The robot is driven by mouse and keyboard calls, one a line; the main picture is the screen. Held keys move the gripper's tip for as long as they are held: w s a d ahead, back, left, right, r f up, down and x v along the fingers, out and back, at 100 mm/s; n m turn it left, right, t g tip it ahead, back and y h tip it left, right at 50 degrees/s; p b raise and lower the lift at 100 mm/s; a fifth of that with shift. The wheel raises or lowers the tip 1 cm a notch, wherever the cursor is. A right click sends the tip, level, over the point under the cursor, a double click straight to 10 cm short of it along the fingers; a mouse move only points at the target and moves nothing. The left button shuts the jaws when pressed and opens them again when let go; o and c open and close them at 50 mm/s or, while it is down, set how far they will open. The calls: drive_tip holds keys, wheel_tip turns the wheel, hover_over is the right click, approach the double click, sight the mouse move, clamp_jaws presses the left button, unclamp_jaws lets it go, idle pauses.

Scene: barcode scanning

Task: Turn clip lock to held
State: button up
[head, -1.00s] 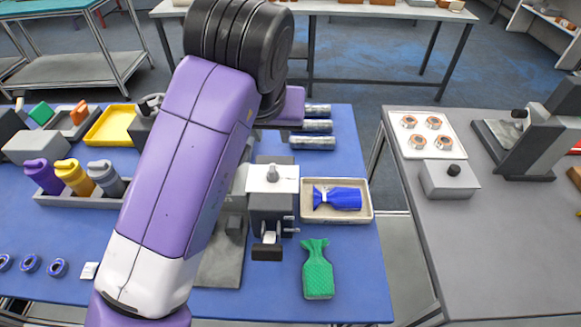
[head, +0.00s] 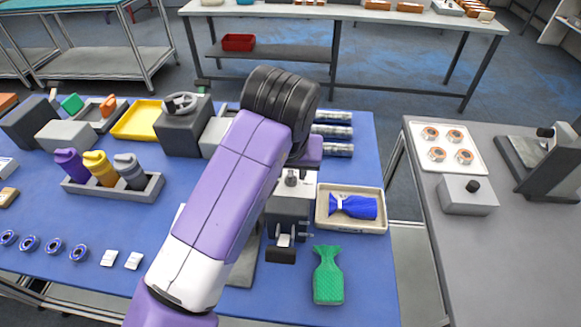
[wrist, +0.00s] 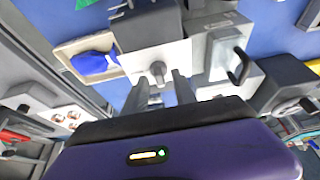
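A dark clip device (head: 290,206) with a white top plate and a small grey upright knob (head: 291,178) stands on the blue table. No label shows, so I cannot tell for certain that this knob is the clip lock. The knob also shows in the wrist view (wrist: 157,72) on its white plate (wrist: 178,55). My gripper (wrist: 160,88) is open, its two dark fingers apart, with the knob just beyond and between their tips. I cannot tell whether they touch it. In the head view my purple arm hides most of the gripper.
Beside the device, a beige tray (head: 322,221) holds a blue packet (head: 356,207). A green packet (head: 328,276) lies in front. Several metal cylinders (head: 333,132) lie behind. Bottles in a grey rack (head: 75,188) stand left. A grey table (head: 450,275) stands right across a gap.

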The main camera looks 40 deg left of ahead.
clamp_jaws()
drive_tip(key=shift+m+p, duration=0.3)
drive_tip(key=shift+p, duration=0.05)
drive_tip(key=shift+r+m+h+p, duration=0.1)
drive_tip(key=shift+m+h+p, duration=0.5)
drive_tip(key=shift+m, duration=0.4)
drive_tip(key=m, duration=0.2)
drive_tip(key=m+h, duration=0.1)
drive_tip(key=m, duration=0.1)
drive_tip(key=shift+a+t+h+p, duration=0.2)
drive_tip(key=shift+t+h+p, duration=0.1)
drive_tip(key=shift+p, duration=0.05)
drive_tip(key=m+h, duration=0.1)
drive_tip(key=m, duration=0.2)
drive_tip(key=m+h+b, duration=0.1)
drive_tip(key=m, duration=0.2)
drive_tip(key=shift+a, duration=0.1)
drive_tip(key=m+g+b, duration=0.1)
drive_tip(key=m, duration=0.1)
drive_tip(key=m+g+h+b, duration=0.1)
drive_tip(key=m+b, duration=0.1)
drive_tip(key=m, duration=0.1)
drive_tip(key=shift+w+a+h, duration=0.1)
drive_tip(key=shift+a+h, duration=0.05)
drive_tip(key=shift+h, duration=0.15)
drive_tip(key=shift+m, duration=0.3)
